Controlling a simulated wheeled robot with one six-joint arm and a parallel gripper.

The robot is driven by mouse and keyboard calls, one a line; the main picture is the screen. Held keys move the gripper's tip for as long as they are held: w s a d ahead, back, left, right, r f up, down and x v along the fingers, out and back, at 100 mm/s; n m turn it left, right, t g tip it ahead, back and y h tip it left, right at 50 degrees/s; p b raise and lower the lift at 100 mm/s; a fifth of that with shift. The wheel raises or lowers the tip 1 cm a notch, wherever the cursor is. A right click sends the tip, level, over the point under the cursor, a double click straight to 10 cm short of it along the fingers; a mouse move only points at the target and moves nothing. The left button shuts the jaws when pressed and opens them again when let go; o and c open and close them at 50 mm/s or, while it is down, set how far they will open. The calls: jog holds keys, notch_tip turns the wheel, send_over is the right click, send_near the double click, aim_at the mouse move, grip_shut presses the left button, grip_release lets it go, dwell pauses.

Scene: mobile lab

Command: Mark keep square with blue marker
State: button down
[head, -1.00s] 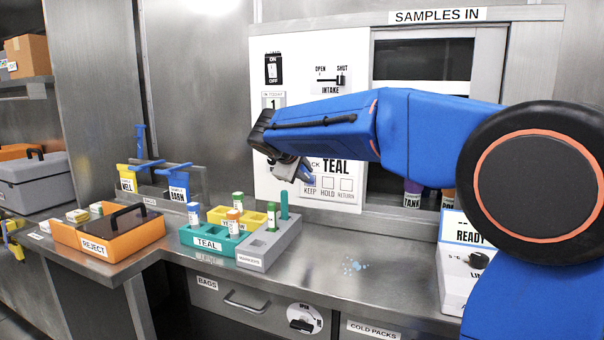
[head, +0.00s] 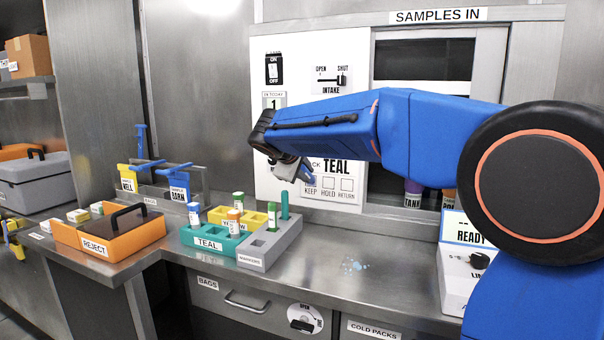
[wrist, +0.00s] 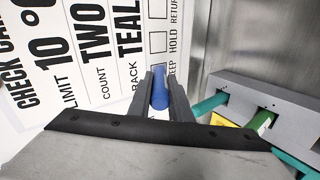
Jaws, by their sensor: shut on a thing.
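My gripper (head: 297,169) is shut on a blue marker (wrist: 160,90), which points at the white check card (head: 338,170) on the wall panel. In the wrist view the marker lies between both fingers, its far end over the KEEP square's place. The KEEP square is mostly hidden there by the marker. The HOLD square (wrist: 158,42) and RETURN square (wrist: 157,9) look empty. I cannot tell whether the tip touches the card or whether KEEP bears a mark.
A grey marker block (head: 270,250) with green and teal markers stands on the counter beside the teal rack (head: 207,242). An orange reject tray (head: 95,247) sits at left. The counter's middle right is clear, apart from small pale blue spots (head: 353,265).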

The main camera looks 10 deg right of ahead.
dwell(1.1)
jog(key=shift+a, duration=0.1)
jog(key=shift+s+a, duration=0.55)
jog(key=shift+s, duration=0.25)
jog(key=shift+s+a, duration=0.6)
jog(key=shift+s, duration=0.25)
jog(key=shift+s+a, duration=0.55)
jog(key=shift+s, duration=0.25)
jog(key=shift+s+a, duration=0.45)
jog(key=shift+s, duration=0.15)
jog(key=shift+s+a, duration=0.4)
jog(key=shift+s, duration=0.2)
jog(key=shift+a, duration=0.1)
